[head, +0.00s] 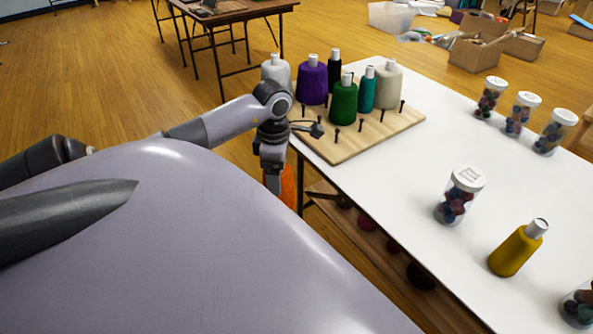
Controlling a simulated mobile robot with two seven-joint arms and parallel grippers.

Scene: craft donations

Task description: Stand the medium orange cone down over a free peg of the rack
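The orange cone (288,186) shows only in part, low beside the table's left edge, behind my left gripper and above my own body. My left gripper (272,181) points down and appears shut on it; the fingertips and the cone's lower part are mostly hidden. The wooden rack (345,150) lies on the table's far left corner. Cones in grey-white, purple, black, green, teal and cream stand on it. Several free dark pegs, such as one front peg (336,134), stick up along its near and right sides. My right gripper is not in view.
Table space right of the rack is clear.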

